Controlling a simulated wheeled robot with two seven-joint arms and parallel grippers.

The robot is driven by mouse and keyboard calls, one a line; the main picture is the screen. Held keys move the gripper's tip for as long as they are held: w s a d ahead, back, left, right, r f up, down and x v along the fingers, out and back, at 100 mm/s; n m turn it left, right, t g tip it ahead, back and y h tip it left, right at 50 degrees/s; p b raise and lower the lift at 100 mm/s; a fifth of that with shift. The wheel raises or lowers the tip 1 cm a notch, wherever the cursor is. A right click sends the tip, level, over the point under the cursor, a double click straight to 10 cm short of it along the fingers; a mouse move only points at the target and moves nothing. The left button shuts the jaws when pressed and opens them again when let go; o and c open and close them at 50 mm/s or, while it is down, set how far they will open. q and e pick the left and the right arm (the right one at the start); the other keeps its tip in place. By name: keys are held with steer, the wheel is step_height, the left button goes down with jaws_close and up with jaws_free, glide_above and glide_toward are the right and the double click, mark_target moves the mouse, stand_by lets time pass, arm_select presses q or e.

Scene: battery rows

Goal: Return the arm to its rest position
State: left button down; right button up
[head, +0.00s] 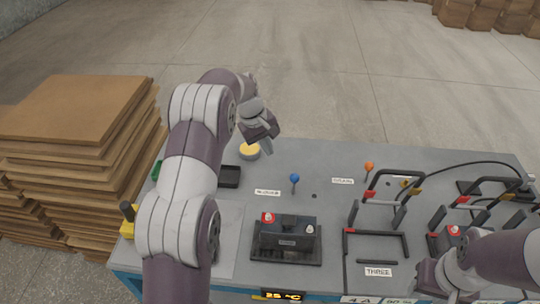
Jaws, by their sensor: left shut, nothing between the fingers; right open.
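My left arm (188,180) reaches up from the bottom edge across the left part of the grey bench. Its gripper (266,146) is shut and empty, pointing down near the yellow-topped round button (249,149) at the bench's far edge. Whether it touches the button cannot be told. My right arm (505,258) enters from the right edge, low in the view. Its gripper (424,285) is open over the front right of the bench, close to the label reading THREE (378,272); its fingertips are hard to make out.
The grey bench (335,211) holds a black battery unit (287,240), a blue-knobbed lever (294,180), an orange-knobbed lever (369,168) and black frames (376,233) at right. A yellow block with a black knob (128,218) stands at left. Stacked brown boards (78,110) adjoin the bench.

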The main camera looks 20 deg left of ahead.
steer(key=shift+w+d+f, duration=0.1)
steer(key=shift+w, duration=0.15)
